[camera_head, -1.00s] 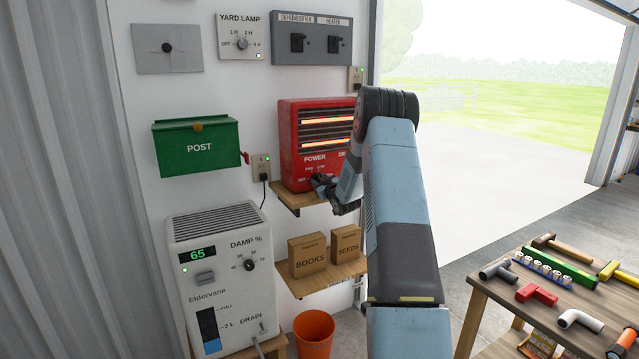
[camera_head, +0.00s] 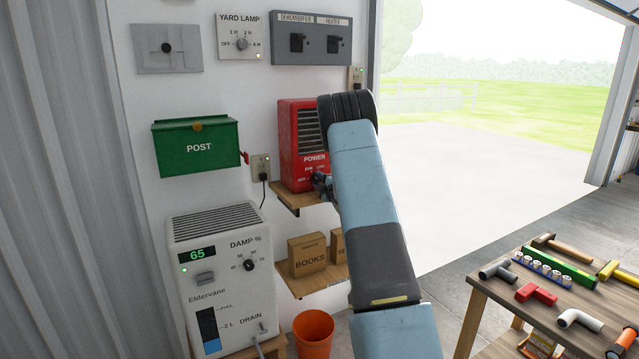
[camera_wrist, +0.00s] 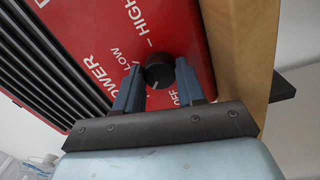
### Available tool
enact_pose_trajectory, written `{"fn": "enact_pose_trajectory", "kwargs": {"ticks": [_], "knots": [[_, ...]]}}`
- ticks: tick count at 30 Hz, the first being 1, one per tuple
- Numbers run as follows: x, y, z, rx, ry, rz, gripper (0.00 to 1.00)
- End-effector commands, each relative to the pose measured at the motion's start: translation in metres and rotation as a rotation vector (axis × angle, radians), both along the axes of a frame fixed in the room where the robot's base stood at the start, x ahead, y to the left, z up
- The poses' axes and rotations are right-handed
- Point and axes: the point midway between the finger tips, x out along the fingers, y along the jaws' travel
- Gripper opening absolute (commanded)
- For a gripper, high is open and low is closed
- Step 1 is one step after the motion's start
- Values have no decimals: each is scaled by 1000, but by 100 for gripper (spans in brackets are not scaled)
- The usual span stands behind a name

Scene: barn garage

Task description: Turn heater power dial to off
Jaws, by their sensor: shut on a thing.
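The red heater (camera_head: 291,150) stands on a wooden wall shelf; my arm covers its right part in the head view. Its black power dial (camera_wrist: 160,73) shows in the wrist view, with HIGH, LOW and OFF printed around it. My gripper (camera_wrist: 158,78) is shut on the dial, one finger on each side. A pale mark on the dial's lower part lies toward the OFF side, but its exact aim is hard to tell. The visible grille (camera_wrist: 50,65) is dark, without glow. In the head view my gripper (camera_head: 322,183) is at the heater's lower front, partly hidden.
The wooden shelf (camera_head: 290,196) is under the heater. Below are a lower shelf with boxes (camera_head: 307,255), a white dehumidifier (camera_head: 222,250) and an orange bucket (camera_head: 314,328). A green post box (camera_head: 196,148) hangs at left. A workbench (camera_head: 500,290) with pipe pieces stands at right.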

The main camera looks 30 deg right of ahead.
Motion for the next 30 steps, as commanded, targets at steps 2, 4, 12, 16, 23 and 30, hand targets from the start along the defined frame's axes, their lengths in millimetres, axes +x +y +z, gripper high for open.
{"fn": "enact_pose_trajectory", "kwargs": {"ticks": [2, 4, 12, 16, 23, 30], "knots": [[1, 5, -4, -72, 4, 8, 8], [0, 5, -5, -139, 3, 7, 8], [0, 5, -6, -392, -4, 9, 8], [0, 5, -7, -506, -8, 10, 8], [0, 5, -7, -671, -13, 10, 8], [0, 4, -8, -778, -15, 9, 8]]}}
